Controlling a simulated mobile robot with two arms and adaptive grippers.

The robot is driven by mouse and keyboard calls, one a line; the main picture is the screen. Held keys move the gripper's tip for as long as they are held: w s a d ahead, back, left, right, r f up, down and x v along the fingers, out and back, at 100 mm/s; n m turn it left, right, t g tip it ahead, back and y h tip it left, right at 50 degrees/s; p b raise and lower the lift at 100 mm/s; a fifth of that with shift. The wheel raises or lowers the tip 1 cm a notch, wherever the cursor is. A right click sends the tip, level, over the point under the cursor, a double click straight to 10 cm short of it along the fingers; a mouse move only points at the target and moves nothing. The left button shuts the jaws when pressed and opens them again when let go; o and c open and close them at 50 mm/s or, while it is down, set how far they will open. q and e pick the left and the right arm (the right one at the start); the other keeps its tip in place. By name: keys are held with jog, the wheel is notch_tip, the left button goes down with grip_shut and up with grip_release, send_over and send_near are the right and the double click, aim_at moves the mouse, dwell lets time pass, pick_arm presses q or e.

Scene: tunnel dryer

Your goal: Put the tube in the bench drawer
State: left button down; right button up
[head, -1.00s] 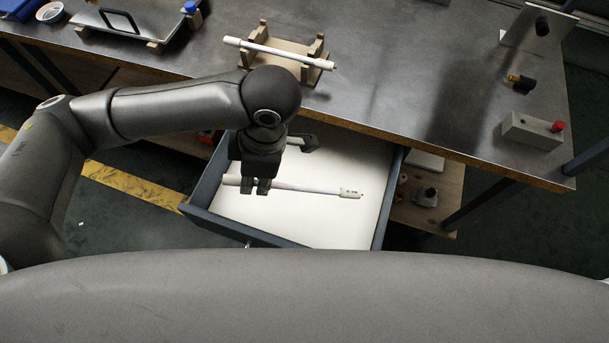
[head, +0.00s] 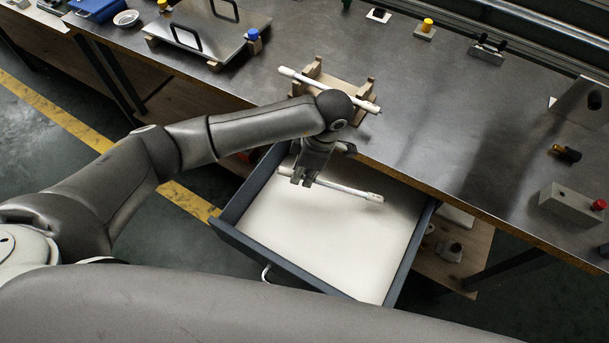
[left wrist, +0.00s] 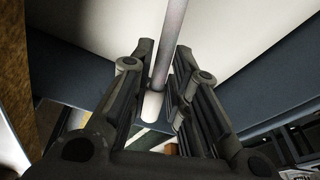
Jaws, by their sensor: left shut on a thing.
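My left gripper (head: 303,180) is shut on a thin, light-coloured tube (head: 345,189) near the tube's left end. The gripper points down, and the tube lies across the inside of the open bench drawer (head: 255,247). How high the tube is above the white drawer floor cannot be told. In the left wrist view the tube (left wrist: 171,40) runs between the two fingers (left wrist: 160,80), with its white end cap near and the pale drawer floor behind. A second, similar tube (head: 300,77) rests on a wooden cradle (head: 356,87) on the bench. My right gripper is not in view.
The metal bench top (head: 440,110) lies behind the drawer. A plate with black handles (head: 195,40) stands at the back left. A grey block with a red knob (head: 568,204) is at the right. The rest of the drawer floor looks empty.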

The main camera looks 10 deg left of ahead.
pick_arm(q)
jog(key=f, duration=0.1)
jog(key=f+p, duration=0.1)
jog(key=f, duration=0.1)
jog(key=shift+w, duration=0.35)
jog(key=shift+f, duration=0.45)
jog(key=c, duration=1.4)
grip_release()
jog(key=shift+f, duration=0.1)
jog(key=shift+o, duration=0.2)
jog(key=b+v, duration=0.2)
jog(key=v, duration=1)
